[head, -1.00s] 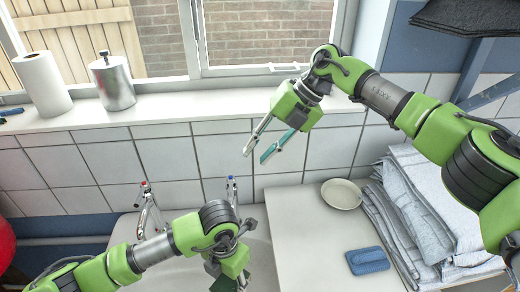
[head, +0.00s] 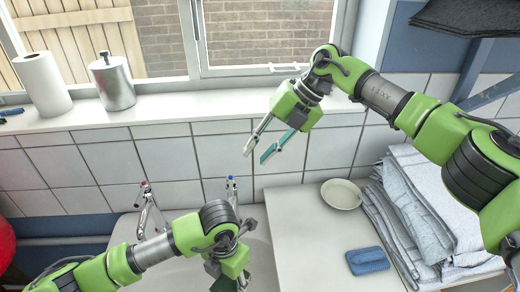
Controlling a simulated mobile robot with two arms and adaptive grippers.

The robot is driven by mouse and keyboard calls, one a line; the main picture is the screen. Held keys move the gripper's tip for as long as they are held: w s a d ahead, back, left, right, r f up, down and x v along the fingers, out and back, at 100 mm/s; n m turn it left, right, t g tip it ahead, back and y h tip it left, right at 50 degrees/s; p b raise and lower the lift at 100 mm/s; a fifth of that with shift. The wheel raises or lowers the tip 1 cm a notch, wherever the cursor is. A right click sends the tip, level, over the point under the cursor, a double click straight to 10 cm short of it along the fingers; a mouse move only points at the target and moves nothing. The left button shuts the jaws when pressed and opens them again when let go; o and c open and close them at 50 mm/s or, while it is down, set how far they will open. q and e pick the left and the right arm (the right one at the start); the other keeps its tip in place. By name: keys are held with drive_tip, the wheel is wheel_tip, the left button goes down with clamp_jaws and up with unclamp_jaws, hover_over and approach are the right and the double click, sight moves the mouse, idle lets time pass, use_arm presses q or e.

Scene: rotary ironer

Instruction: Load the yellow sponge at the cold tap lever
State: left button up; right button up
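No yellow sponge shows in the head view. The cold tap (head: 231,190), with a blue mark on top, stands at the back of the sink, and my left arm partly hides it. My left gripper (head: 230,284) points down over the sink in front of this tap. Its fingers are cut off by the bottom edge, so I cannot tell whether it is open or what it holds. My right gripper (head: 256,155) is open and empty, raised in front of the tiled wall, above and to the right of the cold tap.
A red-marked tap (head: 147,205) stands left of the cold one. A blue sponge (head: 367,260) and a pale round dish (head: 341,194) lie on the white counter (head: 305,240). Folded towels (head: 425,215) are stacked at right. A paper roll (head: 41,84) and metal canister (head: 113,82) stand on the sill.

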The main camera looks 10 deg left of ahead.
sight(229, 291)
use_arm(q)
drive_tip(key=s+r+p, duration=0.1)
drive_tip(key=s, duration=0.1)
drive_tip(key=s+d+r+p, duration=0.1)
drive_tip(key=r+p, duration=0.1)
drive_tip(key=shift+s+d+r, duration=0.1)
drive_tip(key=shift+s+r, duration=0.1)
drive_tip(key=shift+s, duration=0.2)
drive_tip(key=shift+s+d+r, duration=0.15)
drive_tip(key=shift+s+r, duration=0.1)
drive_tip(key=shift+s, duration=0.2)
idle(0.8)
